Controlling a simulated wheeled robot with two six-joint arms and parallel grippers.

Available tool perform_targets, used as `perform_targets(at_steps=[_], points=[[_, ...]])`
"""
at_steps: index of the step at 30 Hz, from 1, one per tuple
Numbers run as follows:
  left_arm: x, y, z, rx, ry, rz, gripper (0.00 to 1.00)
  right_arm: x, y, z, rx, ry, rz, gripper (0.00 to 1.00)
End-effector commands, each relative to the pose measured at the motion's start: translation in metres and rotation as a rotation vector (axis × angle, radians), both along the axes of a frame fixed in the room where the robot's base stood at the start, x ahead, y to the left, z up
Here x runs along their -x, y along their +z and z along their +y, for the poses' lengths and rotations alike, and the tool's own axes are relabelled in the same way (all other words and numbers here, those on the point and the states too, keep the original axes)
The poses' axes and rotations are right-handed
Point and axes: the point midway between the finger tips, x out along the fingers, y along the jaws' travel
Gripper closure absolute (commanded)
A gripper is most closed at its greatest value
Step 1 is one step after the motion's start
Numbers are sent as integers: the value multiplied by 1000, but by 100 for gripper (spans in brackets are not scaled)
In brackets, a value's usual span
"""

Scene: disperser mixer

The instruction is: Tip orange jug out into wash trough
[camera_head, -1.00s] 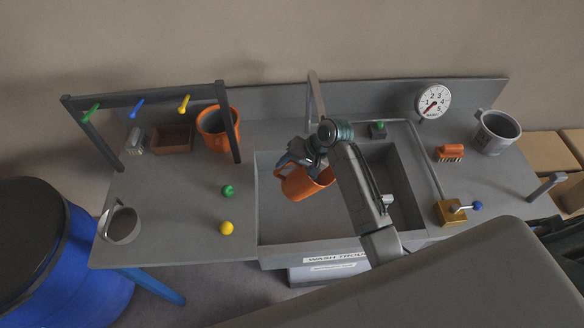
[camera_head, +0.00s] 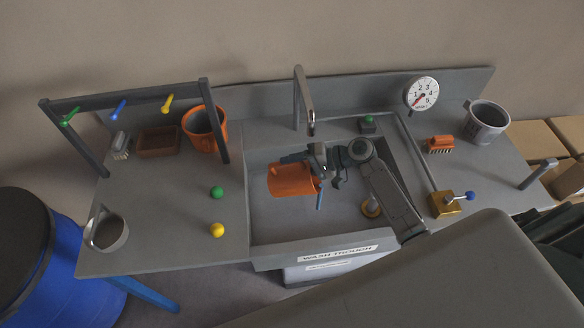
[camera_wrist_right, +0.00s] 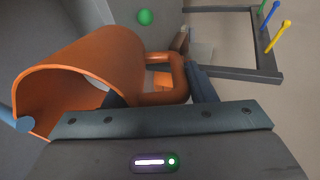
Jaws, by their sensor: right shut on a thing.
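The orange jug (camera_head: 290,181) hangs over the left part of the wash trough (camera_head: 280,234), tipped on its side. My right gripper (camera_head: 319,161) is shut on its handle. The right wrist view shows the jug (camera_wrist_right: 115,55) with its open mouth toward the lower left and its handle between my fingers (camera_wrist_right: 160,92). A short blue strand (camera_head: 319,200) hangs below the jug's mouth end and looks like pouring liquid. A blue piece (camera_wrist_right: 20,124) also shows at the rim in the right wrist view. The jug's inner bottom is hidden. My left gripper is not in view.
A tap (camera_head: 303,100) stands behind the trough. Left are a green ball (camera_head: 216,192), a yellow ball (camera_head: 217,230), an orange pot (camera_head: 203,140) and a peg rack (camera_head: 140,95). Right are a brush (camera_head: 439,144), a grey mug (camera_head: 487,125) and a brass block (camera_head: 444,205).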

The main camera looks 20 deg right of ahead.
Motion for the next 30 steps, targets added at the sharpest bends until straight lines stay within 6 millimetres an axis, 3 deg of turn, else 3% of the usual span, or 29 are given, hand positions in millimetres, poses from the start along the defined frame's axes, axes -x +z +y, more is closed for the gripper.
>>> perform_targets(at_steps=[30], points=[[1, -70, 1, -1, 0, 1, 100, 10, -17, -19, -195, 1, -96, 99]])
